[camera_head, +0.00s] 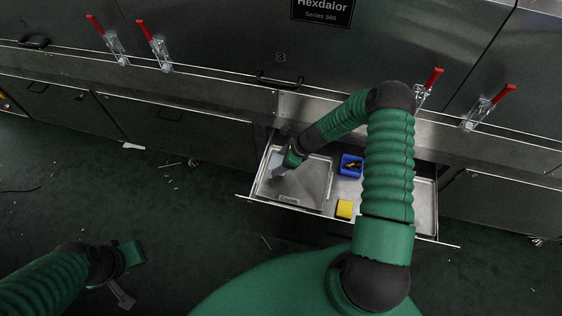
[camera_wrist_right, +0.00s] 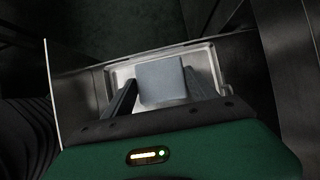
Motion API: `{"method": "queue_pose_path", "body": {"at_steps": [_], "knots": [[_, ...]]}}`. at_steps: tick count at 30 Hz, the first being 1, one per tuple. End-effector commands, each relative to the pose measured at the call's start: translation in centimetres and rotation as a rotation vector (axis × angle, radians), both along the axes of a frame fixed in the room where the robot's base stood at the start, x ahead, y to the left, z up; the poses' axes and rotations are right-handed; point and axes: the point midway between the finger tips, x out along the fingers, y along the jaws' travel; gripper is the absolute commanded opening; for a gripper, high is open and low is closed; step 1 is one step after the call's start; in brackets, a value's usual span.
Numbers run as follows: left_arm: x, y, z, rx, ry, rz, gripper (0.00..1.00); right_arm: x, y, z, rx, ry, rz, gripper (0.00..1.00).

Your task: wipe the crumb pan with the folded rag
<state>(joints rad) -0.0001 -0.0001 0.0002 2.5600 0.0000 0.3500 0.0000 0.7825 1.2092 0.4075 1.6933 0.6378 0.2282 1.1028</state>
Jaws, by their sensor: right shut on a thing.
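The crumb pan (camera_head: 312,187) is a shallow metal pan in the left part of the pulled-out drawer; its rim also shows in the right wrist view (camera_wrist_right: 205,47). My right gripper (camera_head: 281,168) is over the pan's left part. It is shut on the folded rag (camera_wrist_right: 162,80), a grey-blue pad between its two dark fingers. In the head view the rag (camera_head: 277,173) is small and low over the pan; I cannot tell whether it touches the bottom. My left gripper (camera_head: 124,287) is at lower left, over the floor, away from the pan; its jaw opening is unclear.
A blue bin (camera_head: 351,165) with small items and a yellow block (camera_head: 344,209) are in the drawer right of the pan. My right arm hides part of the drawer. The dark machine front with red-handled clamps (camera_head: 160,53) rises behind. White scraps lie on the green floor.

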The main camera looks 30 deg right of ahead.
Motion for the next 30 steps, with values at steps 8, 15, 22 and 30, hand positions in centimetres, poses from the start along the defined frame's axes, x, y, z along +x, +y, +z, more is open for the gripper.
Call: {"method": "queue_pose_path", "body": {"at_steps": [8, 15, 22, 30], "knots": [[0.0, 0.0, 2.1, 0.000, 0.000, 0.000, 0.36, 0.1, 0.0, 2.3, 0.000, 0.000, 0.005, 0.28], [0.0, 0.0, 2.0, 0.000, 0.000, 0.000, 0.36, 0.1, 0.0, 2.2, 0.000, 0.000, 0.005, 0.28], [0.0, 0.0, 2.0, 0.000, 0.000, 0.000, 0.36, 0.1, 0.0, 2.2, 0.000, 0.000, 0.005, 0.28], [0.0, 0.0, 2.0, 0.000, 0.000, 0.000, 0.36, 1.1, 1.9, 4.2, -0.005, -0.004, 0.172, 0.28]]}}
